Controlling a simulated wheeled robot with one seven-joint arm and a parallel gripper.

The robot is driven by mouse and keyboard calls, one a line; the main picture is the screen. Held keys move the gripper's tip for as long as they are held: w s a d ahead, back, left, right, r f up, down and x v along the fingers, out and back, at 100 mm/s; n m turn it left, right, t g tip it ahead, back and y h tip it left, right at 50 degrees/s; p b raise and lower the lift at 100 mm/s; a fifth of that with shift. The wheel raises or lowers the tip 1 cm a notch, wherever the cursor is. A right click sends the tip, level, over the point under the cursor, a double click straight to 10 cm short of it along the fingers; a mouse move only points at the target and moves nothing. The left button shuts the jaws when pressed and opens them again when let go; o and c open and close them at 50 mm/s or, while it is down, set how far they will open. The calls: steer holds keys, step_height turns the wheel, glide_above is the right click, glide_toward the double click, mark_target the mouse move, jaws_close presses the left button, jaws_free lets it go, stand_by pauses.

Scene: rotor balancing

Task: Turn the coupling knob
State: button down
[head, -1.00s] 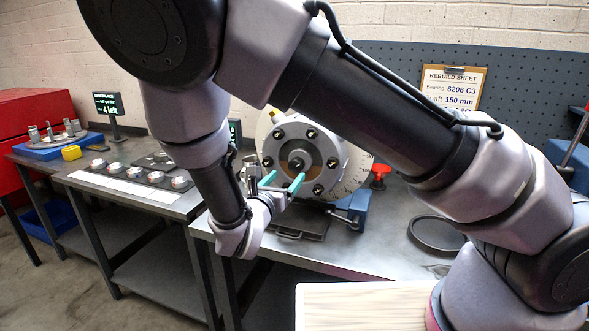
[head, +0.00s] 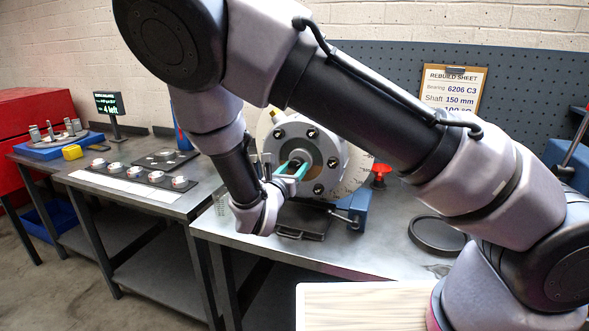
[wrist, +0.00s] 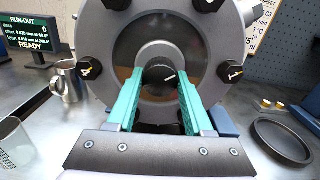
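The coupling knob (wrist: 160,74) is a small black knob with a white line, at the centre of the round grey rotor face (wrist: 122,38) in the wrist view. Its white line tilts slightly up to the right. My gripper (head: 293,168) is at the rotor's hub in the head view, its teal fingers pointing at the hub. In the wrist view the fingers are apart, one on each side of the knob, with a narrow gap seeming to show on both sides. Whether the tips reach past the knob's front is hard to tell.
Numbered black knobs (wrist: 232,72) ring the rotor face. A metal mug (wrist: 68,82) and a clear cup (wrist: 14,146) stand left, beside a run-out display (wrist: 25,36) reading READY. A black ring tray (wrist: 283,140) lies right. A red knob (head: 380,171) stands beside the rotor.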

steer(key=shift+m, duration=0.3)
steer(key=m, duration=0.3)
steer(key=shift+m, duration=1.8)
steer(key=shift+c, duration=1.4)
jaws_free()
steer(key=shift+s+a, duration=0.1)
